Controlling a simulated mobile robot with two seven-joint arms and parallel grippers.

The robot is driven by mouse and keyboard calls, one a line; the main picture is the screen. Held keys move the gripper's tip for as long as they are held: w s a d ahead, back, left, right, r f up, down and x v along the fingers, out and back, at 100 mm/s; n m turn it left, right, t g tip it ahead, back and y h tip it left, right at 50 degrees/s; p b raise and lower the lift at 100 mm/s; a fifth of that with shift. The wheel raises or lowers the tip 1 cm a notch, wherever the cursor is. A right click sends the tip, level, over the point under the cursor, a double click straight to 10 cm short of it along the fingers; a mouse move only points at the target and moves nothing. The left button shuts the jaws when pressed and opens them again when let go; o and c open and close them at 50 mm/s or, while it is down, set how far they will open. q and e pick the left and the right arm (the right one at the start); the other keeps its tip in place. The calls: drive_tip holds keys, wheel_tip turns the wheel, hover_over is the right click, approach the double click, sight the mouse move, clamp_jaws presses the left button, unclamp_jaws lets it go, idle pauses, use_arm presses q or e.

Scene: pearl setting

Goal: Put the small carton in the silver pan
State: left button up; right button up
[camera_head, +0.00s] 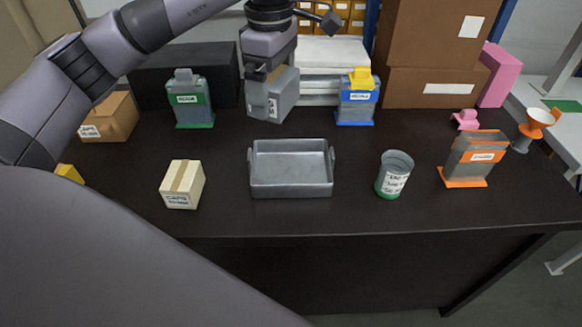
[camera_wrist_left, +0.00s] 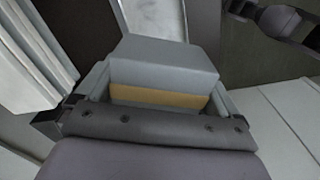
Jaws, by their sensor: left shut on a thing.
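The silver pan (camera_head: 291,190) sits empty on the dark table, near the middle of the head view. A small cream carton (camera_head: 183,186) with a tan tape strip and a label stands left of the pan, apart from it. My left gripper (camera_head: 268,68) is shut on a grey box (camera_head: 272,97), which hangs upright behind the pan. In the left wrist view the grey box (camera_wrist_left: 165,62) shows between the fingers with a tan band below it. My right gripper is not in view.
A green-based canister (camera_head: 190,100), a blue-based canister (camera_head: 357,100) and large brown boxes (camera_head: 430,50) stand at the back. A metal cup (camera_head: 394,175) and an orange-based canister (camera_head: 472,160) stand right of the pan. A brown box (camera_head: 110,118) is at left.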

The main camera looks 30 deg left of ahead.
sight(272, 173)
use_arm(q)
drive_tip(key=n, duration=0.1)
drive_tip(key=a+n, duration=0.1)
drive_tip(key=r+n, duration=0.1)
drive_tip(key=n, duration=0.1)
drive_tip(key=shift+w+a+r, duration=0.1)
drive_tip(key=shift+w+a, duration=0.15)
drive_tip(key=shift+w, duration=0.05)
drive_tip(key=shift+a+n, duration=0.2)
drive_tip(key=shift+n, duration=0.2)
wheel_tip(272, 173, down, 20)
drive_tip(key=shift+p, duration=0.3)
